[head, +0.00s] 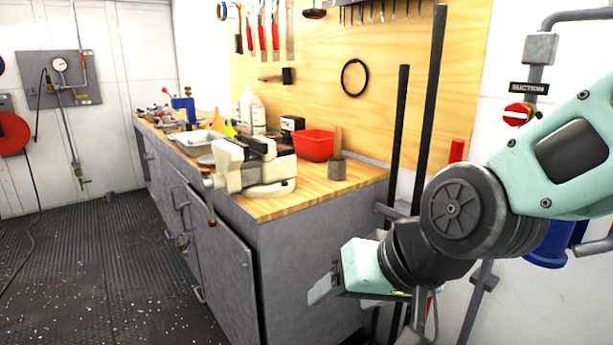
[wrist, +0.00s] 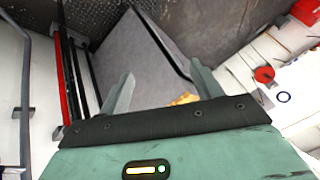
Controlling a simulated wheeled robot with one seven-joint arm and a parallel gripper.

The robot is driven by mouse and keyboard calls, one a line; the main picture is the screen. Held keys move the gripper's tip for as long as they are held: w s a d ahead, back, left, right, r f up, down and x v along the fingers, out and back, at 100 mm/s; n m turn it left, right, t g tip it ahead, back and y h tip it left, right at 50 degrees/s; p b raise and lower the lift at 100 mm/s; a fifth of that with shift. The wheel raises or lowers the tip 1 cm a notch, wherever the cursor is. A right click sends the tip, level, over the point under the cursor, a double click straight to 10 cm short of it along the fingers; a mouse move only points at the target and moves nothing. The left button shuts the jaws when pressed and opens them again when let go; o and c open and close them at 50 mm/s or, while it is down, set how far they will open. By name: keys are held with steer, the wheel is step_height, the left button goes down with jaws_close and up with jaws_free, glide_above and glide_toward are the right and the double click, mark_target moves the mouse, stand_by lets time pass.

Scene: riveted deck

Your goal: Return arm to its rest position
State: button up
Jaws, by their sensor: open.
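My gripper (head: 322,290) is at the lower right of the head view, beside the near end of the workbench (head: 310,250). The arm is bent, coming in from the right edge. In the wrist view my gripper (wrist: 160,88) shows two grey fingers spread apart with nothing between them. Beyond the fingers are the grey bench side (wrist: 132,55) and a small patch of its wooden top. The jaws are open and empty.
A vise (head: 245,165), a red bin (head: 314,145) and bottles stand on the bench. Black poles (head: 397,145) and wall piping are close to my arm. The deck floor (head: 90,260) at left is largely clear, with scattered specks and a cable.

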steer(key=s+d+f+n+g+h, duration=0.5)
steer(key=s+d, duration=0.3)
steer(key=s, duration=0.4)
step_height(320, 180, up, 17)
steer(key=p, duration=1.7)
steer(key=shift+s+d+n+y, duration=0.15)
steer(key=shift+d+n+y, duration=0.15)
steer(key=shift+d+n, duration=0.1)
steer(key=shift+f, duration=0.1)
